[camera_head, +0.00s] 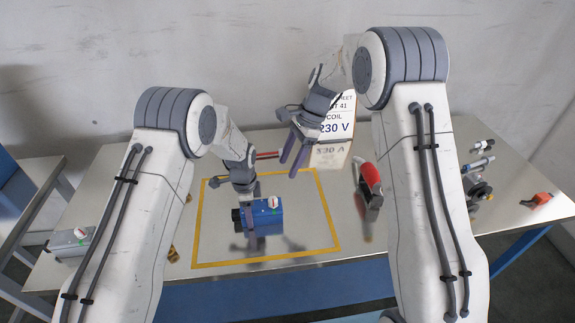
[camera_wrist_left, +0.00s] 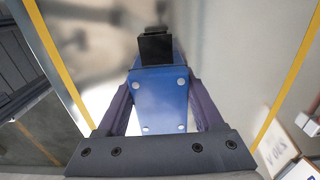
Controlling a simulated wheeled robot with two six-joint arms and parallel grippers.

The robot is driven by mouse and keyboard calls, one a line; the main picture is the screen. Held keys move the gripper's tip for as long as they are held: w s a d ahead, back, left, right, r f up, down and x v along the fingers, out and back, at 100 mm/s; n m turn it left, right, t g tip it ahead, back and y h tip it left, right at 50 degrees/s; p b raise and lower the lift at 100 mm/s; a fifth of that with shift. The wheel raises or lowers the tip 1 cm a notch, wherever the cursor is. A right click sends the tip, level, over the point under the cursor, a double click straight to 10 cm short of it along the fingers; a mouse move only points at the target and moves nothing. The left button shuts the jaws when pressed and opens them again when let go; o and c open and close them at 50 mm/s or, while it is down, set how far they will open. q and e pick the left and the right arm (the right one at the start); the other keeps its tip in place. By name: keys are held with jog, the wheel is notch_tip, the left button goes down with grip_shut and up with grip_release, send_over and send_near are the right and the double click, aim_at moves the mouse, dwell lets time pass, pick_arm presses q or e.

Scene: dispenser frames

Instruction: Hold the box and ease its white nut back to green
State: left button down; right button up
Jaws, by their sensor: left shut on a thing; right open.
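The blue box (camera_head: 264,219) is in my left gripper (camera_head: 247,213), above the yellow-outlined area of the table, with a shadow below it. A small white dial with red and green marks (camera_head: 273,203) is on its top. A black part (camera_head: 237,217) sticks out at its left end. In the left wrist view, both fingers (camera_wrist_left: 162,88) lie along the sides of the blue box (camera_wrist_left: 158,105), and a black block (camera_wrist_left: 155,47) shows beyond it. I cannot make out the white nut. My right gripper (camera_head: 294,158) is open and empty, above and right of the box.
A card reading 230 V (camera_head: 338,125) stands at the back. A red-handled tool (camera_head: 371,178) is right of the yellow outline (camera_head: 331,226). A grey box (camera_head: 68,242) lies at the left. Metal fittings (camera_head: 481,165) and an orange piece (camera_head: 540,199) lie at the right.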

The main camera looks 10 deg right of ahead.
pick_arm(q)
grip_release()
